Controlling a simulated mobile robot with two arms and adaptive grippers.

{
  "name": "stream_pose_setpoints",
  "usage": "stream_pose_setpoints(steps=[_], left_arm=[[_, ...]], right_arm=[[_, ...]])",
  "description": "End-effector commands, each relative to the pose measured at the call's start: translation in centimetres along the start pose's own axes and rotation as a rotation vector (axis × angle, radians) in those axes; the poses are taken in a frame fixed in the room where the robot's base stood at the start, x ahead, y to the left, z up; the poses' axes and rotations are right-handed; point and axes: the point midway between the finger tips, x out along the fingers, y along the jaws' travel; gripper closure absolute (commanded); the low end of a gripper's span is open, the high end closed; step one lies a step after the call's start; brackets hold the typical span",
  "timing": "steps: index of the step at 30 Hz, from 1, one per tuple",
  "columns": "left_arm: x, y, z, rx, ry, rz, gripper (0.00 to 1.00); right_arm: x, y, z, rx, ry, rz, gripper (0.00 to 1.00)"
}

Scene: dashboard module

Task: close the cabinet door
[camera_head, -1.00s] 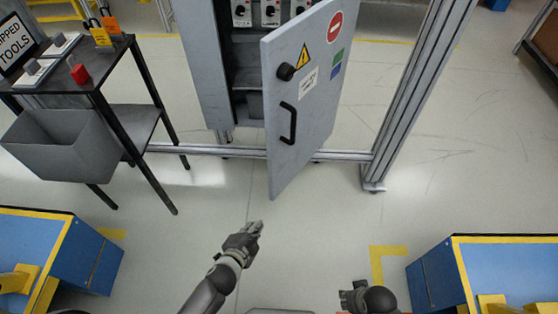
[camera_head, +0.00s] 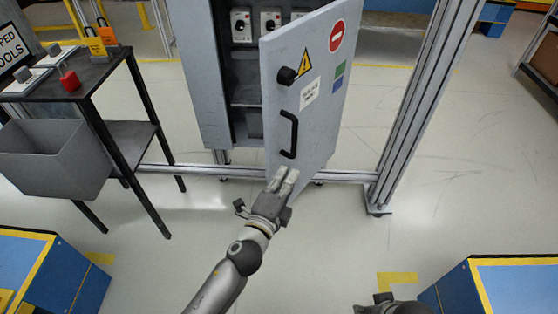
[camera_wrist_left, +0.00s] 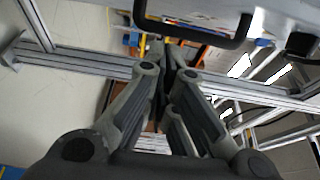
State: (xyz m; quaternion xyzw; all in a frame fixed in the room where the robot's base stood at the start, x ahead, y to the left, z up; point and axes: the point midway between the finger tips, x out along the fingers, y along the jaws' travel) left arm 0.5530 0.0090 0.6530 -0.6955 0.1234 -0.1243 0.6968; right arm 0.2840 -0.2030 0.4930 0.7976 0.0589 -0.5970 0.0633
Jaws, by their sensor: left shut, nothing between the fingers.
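The grey cabinet (camera_head: 205,80) stands at the top middle of the head view with its door (camera_head: 318,112) swung open toward me, hinged at the right. The door has a black handle (camera_head: 289,134), a black knob (camera_head: 286,76) and warning stickers. My left gripper (camera_head: 285,180) is shut and empty, just below the handle and in front of the door's lower part; I cannot tell if it touches. In the left wrist view the shut fingers (camera_wrist_left: 168,75) point toward the handle (camera_wrist_left: 195,38) and the door's underside (camera_wrist_left: 215,12). My right gripper (camera_head: 383,298) shows only partly at the bottom edge.
A metal frame post (camera_head: 412,110) stands right of the door, with a low rail (camera_head: 350,175) behind. A black cart (camera_head: 95,80) with a grey bin (camera_head: 50,155) is at the left. Blue benches (camera_head: 60,270) (camera_head: 510,285) flank the bottom. Floor between is clear.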

Motion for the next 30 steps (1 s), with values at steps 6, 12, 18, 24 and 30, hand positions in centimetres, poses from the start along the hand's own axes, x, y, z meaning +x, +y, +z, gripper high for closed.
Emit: stream_pose_setpoints(steps=[6, 12, 18, 24, 30], left_arm=[[3.8, 0.0, 0.8, 0.003, -0.001, 0.0, 1.0], [4.2, 0.1, 3.2, 0.001, 0.0, 0.001, 1.0], [4.4, 0.1, 3.9, -0.001, 0.0, 0.001, 1.0], [4.4, 0.1, 3.9, -0.002, 0.0, 0.001, 1.0], [4.4, 0.1, 4.3, -0.001, 0.005, 0.001, 1.0]], right_arm=[[-1.1, 0.0, -0.2, 0.001, 0.008, 0.0, 0.6], [-0.2, 0.0, 0.1, 0.001, 0.0, 0.001, 0.6], [-0.1, 0.0, 0.1, 0.001, -0.001, 0.001, 0.6], [0.0, 0.0, 0.2, 0.001, -0.003, 0.0, 0.6], [-0.1, 0.0, 0.1, 0.0, -0.001, 0.0, 0.6]])
